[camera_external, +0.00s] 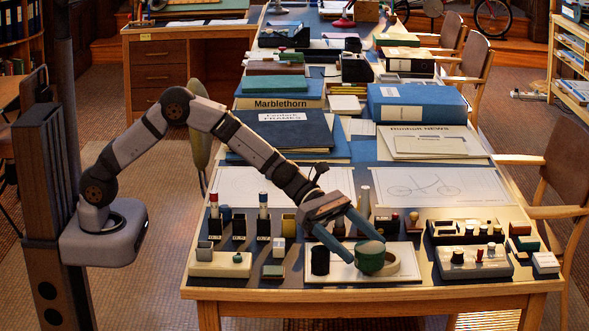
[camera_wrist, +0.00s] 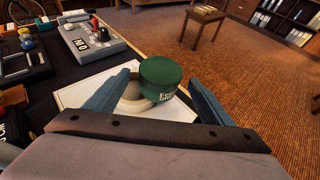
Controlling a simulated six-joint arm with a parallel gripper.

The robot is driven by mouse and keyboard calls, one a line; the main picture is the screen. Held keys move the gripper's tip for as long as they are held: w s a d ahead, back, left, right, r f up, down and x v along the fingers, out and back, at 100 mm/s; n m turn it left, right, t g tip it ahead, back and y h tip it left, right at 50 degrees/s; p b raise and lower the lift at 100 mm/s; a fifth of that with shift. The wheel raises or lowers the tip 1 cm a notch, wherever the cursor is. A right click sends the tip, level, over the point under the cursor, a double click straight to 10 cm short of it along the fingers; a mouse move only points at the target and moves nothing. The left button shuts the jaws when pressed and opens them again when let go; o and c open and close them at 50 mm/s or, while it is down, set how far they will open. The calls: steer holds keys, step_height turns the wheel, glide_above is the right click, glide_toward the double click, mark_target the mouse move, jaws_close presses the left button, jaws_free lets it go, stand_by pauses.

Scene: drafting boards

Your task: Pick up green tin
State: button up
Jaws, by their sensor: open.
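The green tin (camera_external: 370,257) is a short round tin near the front edge of the table, on a pale board (camera_external: 322,279). In the wrist view the tin (camera_wrist: 160,78) shows a dark green lid and pale lettering on its side. A cream ring (camera_external: 391,263) lies right by it, partly hidden behind the tin. My gripper (camera_external: 366,249) is open, and its blue-grey fingers reach down toward the tin. In the wrist view the gripper (camera_wrist: 166,92) has one finger on each side of the tin, with a gap visible at the left finger.
A black cylinder (camera_external: 320,260) stands left of the tin. A grey block with knobs (camera_external: 473,263) lies to the right, and a cream block with small items (camera_external: 221,264) to the left. Several small bottles and boxes stand behind. The table's front edge (camera_external: 370,293) is close.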

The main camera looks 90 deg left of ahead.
mark_target(381, 264)
steer(key=shift+x, duration=1.9)
steer(key=c, duration=1.3)
steer(key=shift+c, duration=0.2)
